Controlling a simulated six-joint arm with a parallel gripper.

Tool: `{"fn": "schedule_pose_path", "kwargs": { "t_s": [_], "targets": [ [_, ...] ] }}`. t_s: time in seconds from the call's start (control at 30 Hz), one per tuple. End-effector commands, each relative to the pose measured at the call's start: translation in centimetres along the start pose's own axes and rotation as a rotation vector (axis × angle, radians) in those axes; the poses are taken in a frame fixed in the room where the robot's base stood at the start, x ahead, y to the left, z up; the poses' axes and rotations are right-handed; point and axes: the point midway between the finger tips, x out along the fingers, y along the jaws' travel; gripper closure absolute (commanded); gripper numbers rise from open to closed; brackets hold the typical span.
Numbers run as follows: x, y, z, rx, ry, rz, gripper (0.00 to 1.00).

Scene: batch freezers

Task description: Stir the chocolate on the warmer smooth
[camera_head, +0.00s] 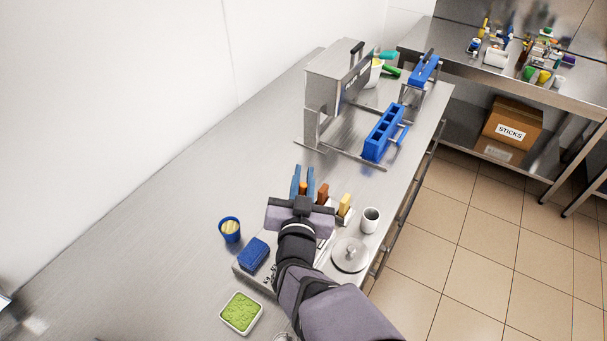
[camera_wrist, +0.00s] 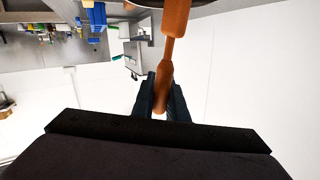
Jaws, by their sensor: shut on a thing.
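My gripper (camera_head: 303,186) is over the steel bench, its two blue fingers shut on an orange-brown tool (camera_wrist: 164,85). In the wrist view the tool has a rounded handle between the fingertips, a thin neck and a wider part at the top edge. In the head view only a little of its orange shows between the fingers. A round steel lid with a knob (camera_head: 350,255) is to the right of my arm; I cannot tell whether it covers the warmer. No chocolate can be made out, and my arm hides part of the bench there.
A brown handle (camera_head: 323,193) and a yellow handle (camera_head: 345,204) stand just right of my gripper. A blue cup (camera_head: 230,230), blue block (camera_head: 254,253) and green-filled tray (camera_head: 240,313) lie left. Blue mould (camera_head: 383,133) stands beyond.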

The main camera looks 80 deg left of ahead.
Motion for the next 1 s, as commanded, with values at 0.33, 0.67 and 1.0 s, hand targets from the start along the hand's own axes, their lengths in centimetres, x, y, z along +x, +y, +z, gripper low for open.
{"fn": "schedule_pose_path", "kwargs": {
  "t_s": [0.33,0.67,1.0],
  "targets": [
    [0.3,0.5,2.9,0.0,0.0,0.0,1.0],
    [0.4,0.6,3.4,0.0,0.001,0.0,1.0],
    [0.4,0.5,3.4,0.0,0.001,0.0,1.0]
  ]
}}
